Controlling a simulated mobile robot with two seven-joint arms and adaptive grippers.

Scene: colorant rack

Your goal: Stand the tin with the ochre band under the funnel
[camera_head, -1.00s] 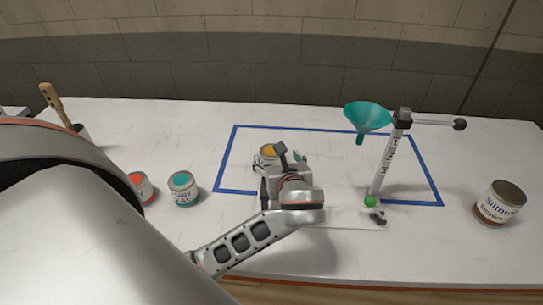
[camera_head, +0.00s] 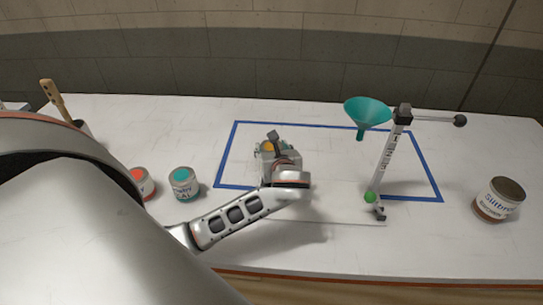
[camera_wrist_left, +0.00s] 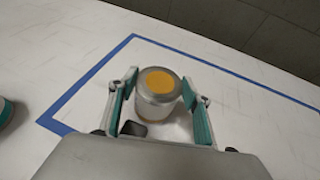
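The tin with the ochre top (camera_head: 266,147) stands inside the blue outline, left of the funnel, mostly hidden by my left gripper in the head view. In the left wrist view the tin (camera_wrist_left: 157,110) is upright between the two fingers of my left gripper (camera_wrist_left: 160,100). The fingers are apart on either side of it, with what look like narrow gaps. In the head view my left gripper (camera_head: 275,150) is low over the table. The teal funnel (camera_head: 367,112) hangs from a stand (camera_head: 388,165) to the right. My right gripper is not in view.
A tin with a red top (camera_head: 140,182) and one with a teal top (camera_head: 184,184) stand at left. A brown-banded tin (camera_head: 498,200) stands at far right. Blue tape (camera_head: 300,126) marks a rectangle. A green knob (camera_head: 369,197) sits low by the stand.

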